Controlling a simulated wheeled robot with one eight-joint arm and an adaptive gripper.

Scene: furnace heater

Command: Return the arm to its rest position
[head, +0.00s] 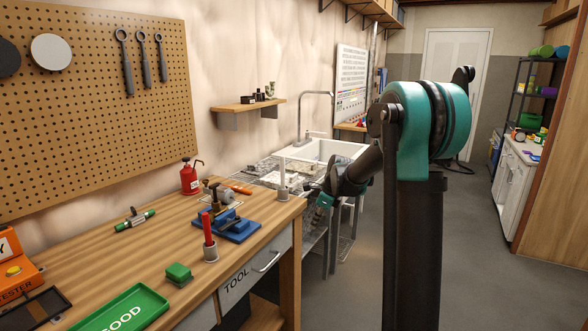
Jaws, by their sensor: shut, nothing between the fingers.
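My arm (418,125) stands upright at right of centre, with teal joint covers and dark links. Its forearm bends down and to the left, toward the right end of the wooden workbench. My gripper (316,198) is at the end of it, small and dark, just beyond the bench corner in the picture and in front of the sink stand. It is shut and holds nothing. Its fingertips are hard to make out against the stand.
The wooden workbench (128,262) carries a blue vise-like fixture (238,228), a red-handled tool in a holder (209,240), a red can (191,178), a green block (178,273) and a green tray (122,311). The sink (325,151) stands behind. The floor (490,285) at right is clear.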

